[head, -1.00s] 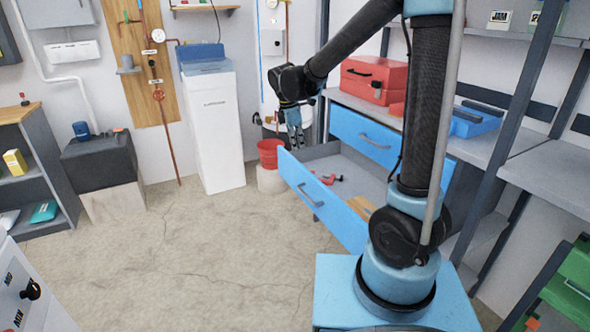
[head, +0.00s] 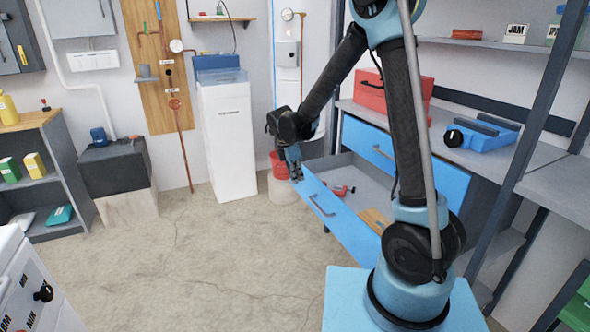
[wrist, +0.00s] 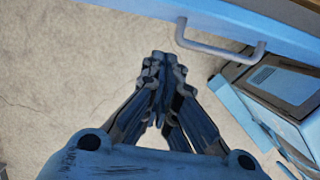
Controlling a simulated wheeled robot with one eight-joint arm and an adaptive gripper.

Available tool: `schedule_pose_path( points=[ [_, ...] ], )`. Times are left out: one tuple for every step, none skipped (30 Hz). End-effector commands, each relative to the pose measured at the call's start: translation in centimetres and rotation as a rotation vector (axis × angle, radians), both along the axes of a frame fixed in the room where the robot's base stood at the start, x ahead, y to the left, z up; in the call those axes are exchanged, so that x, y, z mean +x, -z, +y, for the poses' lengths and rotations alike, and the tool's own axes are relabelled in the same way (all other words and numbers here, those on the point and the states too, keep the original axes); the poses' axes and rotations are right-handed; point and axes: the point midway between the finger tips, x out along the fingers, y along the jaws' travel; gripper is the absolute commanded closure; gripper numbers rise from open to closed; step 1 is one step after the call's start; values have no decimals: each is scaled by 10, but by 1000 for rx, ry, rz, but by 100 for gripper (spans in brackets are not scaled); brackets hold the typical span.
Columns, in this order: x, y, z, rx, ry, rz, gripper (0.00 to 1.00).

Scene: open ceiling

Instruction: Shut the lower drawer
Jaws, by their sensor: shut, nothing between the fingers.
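The lower drawer (head: 345,219) is blue-fronted and pulled well out of the workbench. Inside it lie a red tool and a flat wooden piece. Its grey handle (head: 321,206) is on the front, and the handle also shows in the wrist view (wrist: 220,45). The upper blue drawer (head: 368,143) above it is shut. My gripper (head: 297,177) is at the far left end of the lower drawer's front, pointing down. In the wrist view my gripper (wrist: 163,62) is shut and empty, beside the handle and outside the drawer. I cannot tell if it touches the front.
A red toolbox (head: 392,90) and a blue case (head: 482,134) sit on the workbench top. A red bucket (head: 279,165) stands behind my gripper. A white water unit (head: 226,135) stands at the back. The floor in front is clear.

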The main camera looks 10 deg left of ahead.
Motion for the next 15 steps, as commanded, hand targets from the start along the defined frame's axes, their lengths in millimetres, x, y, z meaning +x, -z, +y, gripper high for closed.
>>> schedule_pose_path(
  points=[
    [2,9,-1,0,1,0,100],
    [2,13,-2,0,1,0,100],
    [3,19,-4,0,2,0,100],
    [4,23,-5,0,2,0,100],
    [8,21,-11,1,4,-1,100],
    [11,20,-16,0,4,0,100],
    [13,20,-19,0,4,0,100],
    [15,20,-23,0,4,0,100],
    [17,20,-26,0,4,0,100],
    [19,20,-28,0,3,0,100],
    [20,20,-30,0,2,0,100],
    [22,20,-33,0,2,0,100],
    [22,20,-34,0,2,0,100],
    [23,20,-35,0,2,0,100],
    [24,20,-36,0,2,0,100]
  ],
)
